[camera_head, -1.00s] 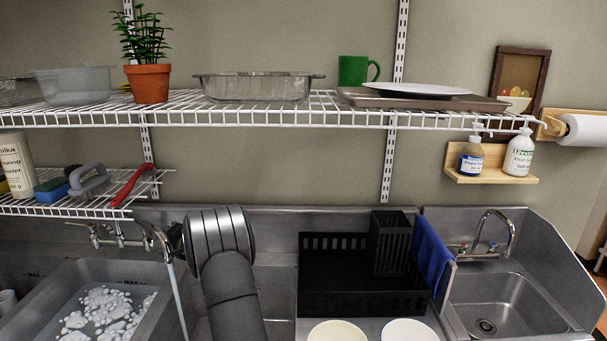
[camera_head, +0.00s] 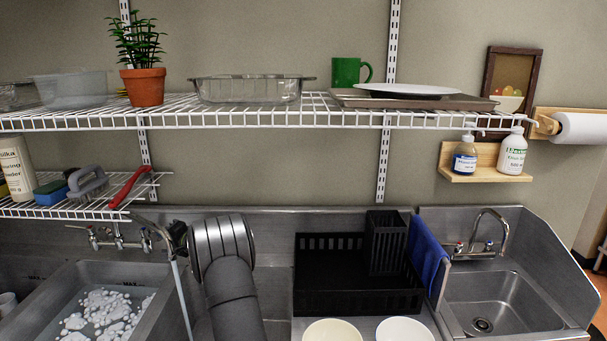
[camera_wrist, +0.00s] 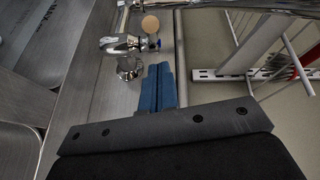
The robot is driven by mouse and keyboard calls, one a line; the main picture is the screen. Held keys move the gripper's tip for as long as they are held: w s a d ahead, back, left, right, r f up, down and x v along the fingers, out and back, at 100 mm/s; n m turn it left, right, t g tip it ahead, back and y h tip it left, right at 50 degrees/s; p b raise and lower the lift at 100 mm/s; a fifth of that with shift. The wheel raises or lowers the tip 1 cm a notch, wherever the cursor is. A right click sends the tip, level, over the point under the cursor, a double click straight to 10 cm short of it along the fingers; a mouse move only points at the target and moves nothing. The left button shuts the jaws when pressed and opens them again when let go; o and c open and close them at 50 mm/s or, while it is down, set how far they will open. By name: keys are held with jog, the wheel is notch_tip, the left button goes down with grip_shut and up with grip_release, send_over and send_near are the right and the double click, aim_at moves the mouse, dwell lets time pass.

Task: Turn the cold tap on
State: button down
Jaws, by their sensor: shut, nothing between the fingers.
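My gripper is shut and empty; its two blue fingers (camera_wrist: 160,86) lie together in the wrist view. Just ahead of their tips is a chrome tap valve (camera_wrist: 121,44) with a blue-marked end (camera_wrist: 152,43); a small gap seems to remain, but contact is hard to judge. My fingers are hidden there by the wrist and spout. No water stream is clearly visible.
A tan round knob (camera_wrist: 150,24) is close beside the valve. A wire shelf (camera_head: 90,212) hangs above the left tap. The left sink (camera_head: 150,318) holds foamy water. A black dish rack (camera_head: 335,290) stands right of my arm. A second sink (camera_head: 500,290) has its own tap (camera_head: 487,247).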

jog(key=w+d+r+n+g, duration=0.1)
jog(key=w+d+g, duration=0.1)
jog(key=d, duration=1)
jog(key=shift+s+a+f+n+g+y, duration=0.2)
jog(key=shift+s+a+n+g+y, duration=0.15)
jog(key=shift+s+a+n+g, duration=0.45)
jog(key=shift+s+a+f+n+g+y, duration=0.15)
jog(key=shift+s+a+n+g+y, duration=0.3)
jog(key=shift+s+a, duration=0.6)
jog(key=shift+s+d, duration=0.1)
